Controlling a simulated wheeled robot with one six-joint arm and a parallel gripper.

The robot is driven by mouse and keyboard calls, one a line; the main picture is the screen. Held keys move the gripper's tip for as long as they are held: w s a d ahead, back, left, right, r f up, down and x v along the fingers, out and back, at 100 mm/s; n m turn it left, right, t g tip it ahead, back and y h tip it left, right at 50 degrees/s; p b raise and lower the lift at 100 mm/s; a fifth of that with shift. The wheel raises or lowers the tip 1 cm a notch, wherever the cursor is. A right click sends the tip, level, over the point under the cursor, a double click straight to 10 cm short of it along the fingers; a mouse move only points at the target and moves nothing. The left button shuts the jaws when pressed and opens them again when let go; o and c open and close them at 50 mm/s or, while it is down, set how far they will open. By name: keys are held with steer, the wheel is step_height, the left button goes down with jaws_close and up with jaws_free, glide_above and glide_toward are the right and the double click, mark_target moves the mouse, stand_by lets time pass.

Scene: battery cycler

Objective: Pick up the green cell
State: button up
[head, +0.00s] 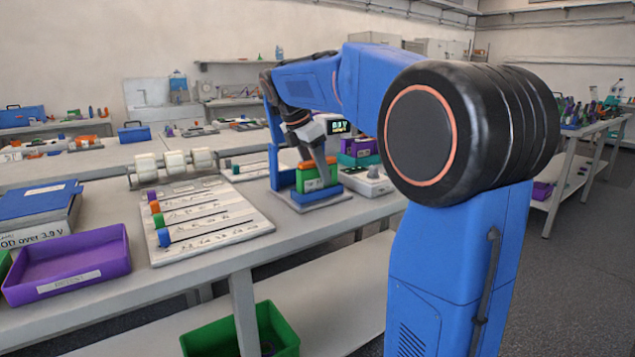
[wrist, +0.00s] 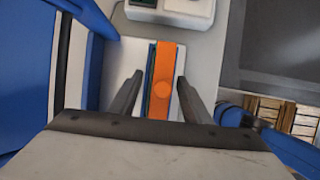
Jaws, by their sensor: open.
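A green cell (head: 313,181) with an orange top stands upright in a blue holder (head: 318,195) on the bench in the head view. From above in the wrist view, its orange top (wrist: 163,75) shows as a long strip. My gripper (wrist: 159,80) is open, with one dark finger on each side of the strip and a gap on both sides. In the head view my gripper (head: 319,162) is directly over the cell and a finger covers part of it. How far down the fingertips reach beside the cell is hard to tell.
A white device (head: 366,182) stands right of the holder, with a purple and green block (head: 358,152) behind it. A small lit display (head: 338,127) is above. A board with coloured tabs (head: 205,218) and a purple tray (head: 68,265) lie to the left. A green bin (head: 215,338) is below.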

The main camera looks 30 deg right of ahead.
jaws_close()
steer(key=shift+r, duration=0.15)
